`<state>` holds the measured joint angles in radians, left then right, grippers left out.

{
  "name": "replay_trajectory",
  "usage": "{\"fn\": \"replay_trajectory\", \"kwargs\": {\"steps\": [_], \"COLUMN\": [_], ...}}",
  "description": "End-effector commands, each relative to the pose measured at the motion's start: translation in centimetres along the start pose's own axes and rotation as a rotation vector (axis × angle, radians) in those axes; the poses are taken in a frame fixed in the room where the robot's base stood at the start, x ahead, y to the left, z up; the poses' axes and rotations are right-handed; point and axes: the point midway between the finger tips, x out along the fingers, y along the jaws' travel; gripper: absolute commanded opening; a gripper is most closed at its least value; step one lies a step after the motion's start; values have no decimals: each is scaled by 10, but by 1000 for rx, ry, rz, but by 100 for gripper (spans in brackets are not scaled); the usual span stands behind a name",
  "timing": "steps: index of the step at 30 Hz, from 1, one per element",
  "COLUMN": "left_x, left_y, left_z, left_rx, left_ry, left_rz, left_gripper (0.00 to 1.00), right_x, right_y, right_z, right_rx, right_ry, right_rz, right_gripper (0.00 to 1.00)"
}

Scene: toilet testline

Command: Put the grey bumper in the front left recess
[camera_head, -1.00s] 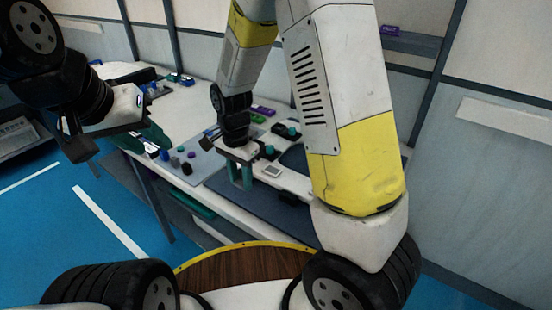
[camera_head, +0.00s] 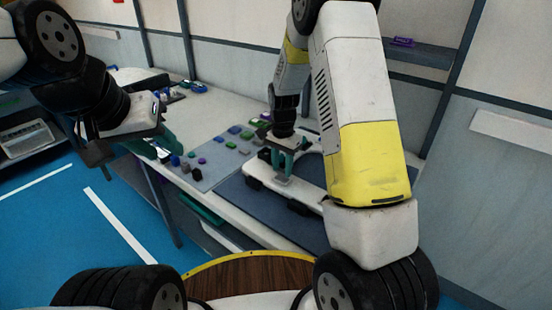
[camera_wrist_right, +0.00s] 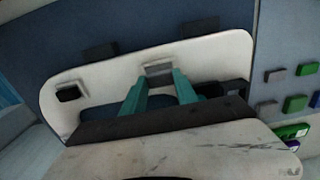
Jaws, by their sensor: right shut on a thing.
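My right gripper (camera_head: 283,166) points down over the white seat-shaped part (camera_head: 256,177). Its teal fingers also show in the right wrist view (camera_wrist_right: 158,84). It is shut on the grey bumper (camera_wrist_right: 158,72), which is at the fingertips over the white rim; I cannot tell if it is seated or just above. In the right wrist view, a dark recess (camera_wrist_right: 68,94) lies in the rim to the left and another dark opening (camera_wrist_right: 236,87) lies near the right end. My left gripper (camera_head: 135,130) is away from the part at the left; its jaw opening is unclear.
The white part rests on dark blocks (camera_head: 298,207) over a dark blue mat (camera_head: 235,193). Several small coloured pieces lie on a grey mat (camera_head: 215,170) to its left. A wall shelf (camera_head: 425,50) stands behind. The table's back left holds more objects.

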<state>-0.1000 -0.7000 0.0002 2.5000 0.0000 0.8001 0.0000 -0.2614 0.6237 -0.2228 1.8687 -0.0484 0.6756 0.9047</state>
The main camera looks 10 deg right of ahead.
Motion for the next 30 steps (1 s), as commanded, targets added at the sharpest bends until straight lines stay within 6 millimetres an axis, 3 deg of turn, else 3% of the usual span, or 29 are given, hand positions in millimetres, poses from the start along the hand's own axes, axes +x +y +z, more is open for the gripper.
{"fn": "replay_trajectory", "kwargs": {"steps": [3,14,15,18,30], "left_x": [0,0,0,0,0], "left_y": [0,0,0,0,0], "left_z": [0,0,0,0,0], "left_rx": [0,0,0,0,0], "left_ry": [0,0,0,0,0], "left_rz": [0,0,0,0,0], "left_gripper": [36,36,36,36,36], "right_x": [17,21,21,21,14], "right_y": [1,0,0,0,0], "right_z": [0,0,0,0,0], "right_rx": [1,1,1,1,1], "right_ry": [-1,0,1,1,2], "right_rz": [2,0,0,0,-2], "right_gripper": [0,0,39,57,57]}}
